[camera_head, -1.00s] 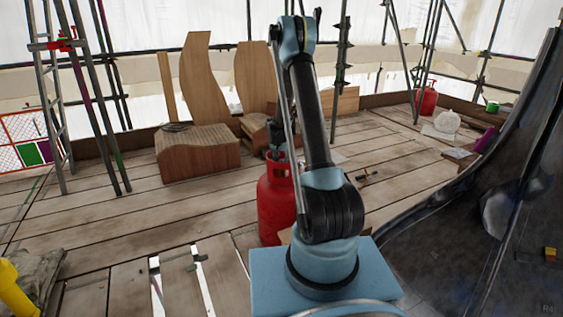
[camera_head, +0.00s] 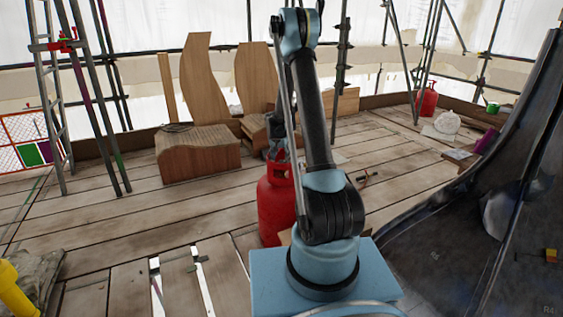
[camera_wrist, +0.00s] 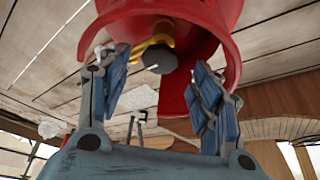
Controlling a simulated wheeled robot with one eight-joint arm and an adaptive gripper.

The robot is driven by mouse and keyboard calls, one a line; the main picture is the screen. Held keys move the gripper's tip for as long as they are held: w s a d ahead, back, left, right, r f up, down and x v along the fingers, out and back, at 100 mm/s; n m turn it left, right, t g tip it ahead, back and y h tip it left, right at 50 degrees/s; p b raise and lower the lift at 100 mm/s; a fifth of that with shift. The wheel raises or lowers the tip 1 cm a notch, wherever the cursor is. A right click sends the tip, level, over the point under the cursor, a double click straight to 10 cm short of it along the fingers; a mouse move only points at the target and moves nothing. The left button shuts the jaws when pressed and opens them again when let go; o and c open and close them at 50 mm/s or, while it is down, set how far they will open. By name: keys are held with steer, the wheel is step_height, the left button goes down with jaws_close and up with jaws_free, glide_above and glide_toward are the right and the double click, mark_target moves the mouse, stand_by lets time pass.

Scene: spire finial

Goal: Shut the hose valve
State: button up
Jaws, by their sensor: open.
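A red gas cylinder (camera_head: 276,208) stands on the planks behind my arm in the head view, which hides its right side. In the wrist view its red collar (camera_wrist: 222,45) curves around a brass valve (camera_wrist: 161,34) with a dark round knob (camera_wrist: 159,59). My gripper (camera_wrist: 160,66) is open, one blue-padded finger on each side of the knob. I see no clear contact with the knob. In the head view my gripper is at the cylinder's top, mostly hidden by my arm.
Curved wooden forms (camera_head: 198,153) stand on the deck behind. A second red cylinder (camera_head: 427,100) is far right. A large dark curved sheet (camera_head: 490,215) fills the right side. Scaffold poles and a ladder (camera_head: 55,110) stand left. Planks at the left middle are clear.

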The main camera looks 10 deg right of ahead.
steer(key=v, duration=0.8)
steer(key=shift+r, duration=0.25)
steer(key=shift+s+a, duration=0.1)
